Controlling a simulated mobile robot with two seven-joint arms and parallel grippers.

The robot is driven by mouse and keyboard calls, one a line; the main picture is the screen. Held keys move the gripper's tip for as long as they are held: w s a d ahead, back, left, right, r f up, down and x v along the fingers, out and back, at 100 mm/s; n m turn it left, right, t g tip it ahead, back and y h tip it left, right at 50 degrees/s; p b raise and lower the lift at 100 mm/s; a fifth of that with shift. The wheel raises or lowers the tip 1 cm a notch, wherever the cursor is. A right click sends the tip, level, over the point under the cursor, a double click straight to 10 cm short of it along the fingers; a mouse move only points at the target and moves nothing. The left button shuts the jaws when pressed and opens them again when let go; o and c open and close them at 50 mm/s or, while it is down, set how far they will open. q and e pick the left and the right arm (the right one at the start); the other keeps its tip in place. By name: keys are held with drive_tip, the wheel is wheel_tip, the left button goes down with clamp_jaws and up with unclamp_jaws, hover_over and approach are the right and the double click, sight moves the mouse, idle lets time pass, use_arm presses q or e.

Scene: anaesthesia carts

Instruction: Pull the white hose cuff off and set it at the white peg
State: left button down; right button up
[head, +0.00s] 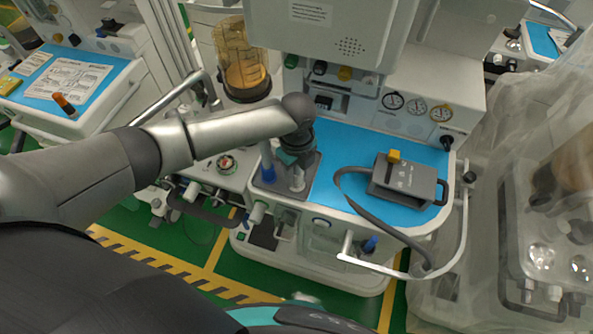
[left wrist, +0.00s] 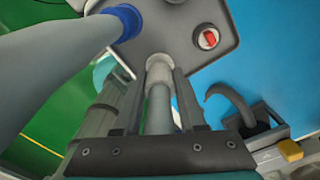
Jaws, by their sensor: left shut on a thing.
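My left gripper (head: 297,160) points down over a grey plate at the front left of the cart top. In the left wrist view its two fingers (left wrist: 159,75) stand on either side of the white hose cuff (left wrist: 158,62) and are shut on it. A pale hose runs back from the cuff between the fingers. The white cuff also shows below the gripper in the head view (head: 297,181). The cuff's end is at the grey plate (left wrist: 180,22); I cannot tell whether it touches. I cannot make out the white peg for certain.
A blue cuff (left wrist: 126,18) with a thick grey hose stands left of the white one. A red switch (left wrist: 208,38) is on the plate. A grey box (head: 405,180) with a yellow knob (head: 394,156) and a looping dark hose lies right on the blue mat (head: 345,150).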

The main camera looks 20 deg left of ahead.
sight(296, 170)
use_arm(q)
drive_tip(key=shift+f+b, duration=0.5)
drive_tip(key=shift+f, duration=0.4)
drive_tip(key=shift+c, duration=2)
unclamp_jaws()
drive_tip(key=shift+r, duration=0.1)
wheel_tip(296, 170, up, 15)
drive_tip(key=p, duration=0.2)
drive_tip(key=shift+r, duration=0.1)
